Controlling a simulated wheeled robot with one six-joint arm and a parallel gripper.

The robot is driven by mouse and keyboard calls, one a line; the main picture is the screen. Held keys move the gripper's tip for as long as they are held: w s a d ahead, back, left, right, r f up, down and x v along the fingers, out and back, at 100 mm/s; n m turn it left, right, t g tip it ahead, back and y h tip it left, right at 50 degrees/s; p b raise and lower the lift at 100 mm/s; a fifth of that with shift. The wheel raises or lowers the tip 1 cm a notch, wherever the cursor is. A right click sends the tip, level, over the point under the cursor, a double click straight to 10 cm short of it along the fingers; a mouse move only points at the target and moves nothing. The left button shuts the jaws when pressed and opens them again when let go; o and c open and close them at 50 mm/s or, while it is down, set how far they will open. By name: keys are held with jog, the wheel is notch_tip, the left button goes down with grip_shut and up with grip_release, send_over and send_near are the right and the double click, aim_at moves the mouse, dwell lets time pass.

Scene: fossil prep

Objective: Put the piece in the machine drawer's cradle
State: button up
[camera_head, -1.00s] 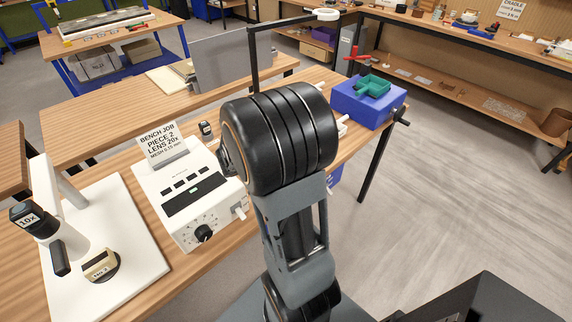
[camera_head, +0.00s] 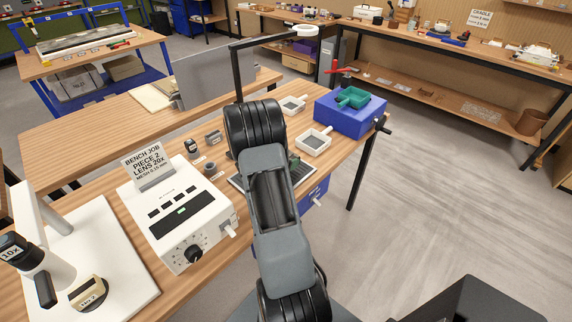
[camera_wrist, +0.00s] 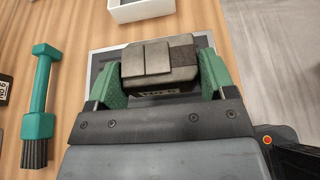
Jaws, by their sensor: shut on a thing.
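In the wrist view, my gripper (camera_wrist: 160,78) is shut on a grey-tan blocky piece (camera_wrist: 148,62) with a darker right end, held between its green fingers. A label on the piece's near side is partly hidden by the gripper. The piece is over a dark pale-edged mat (camera_wrist: 97,62); I cannot tell whether it touches it. In the head view my arm hides most of the gripper and the piece. A white machine (camera_head: 182,238) with a dial stands left of my arm. I cannot make out an open drawer or a cradle in it.
White trays (camera_head: 314,141) (camera_head: 292,104) lie beyond my arm. A microscope (camera_head: 38,260) stands at left. A green brush (camera_wrist: 40,100) lies beside the gripper.

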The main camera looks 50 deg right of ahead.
jog(key=f, duration=0.2)
jog(key=p, duration=0.1)
jog(key=shift+w+d+f, duration=0.1)
jog(key=shift+d+f, duration=0.15)
jog(key=shift+f, duration=0.55)
jog(key=shift+f, duration=0.25)
jog(key=o, duration=1.1)
jog(key=shift+r, duration=0.15)
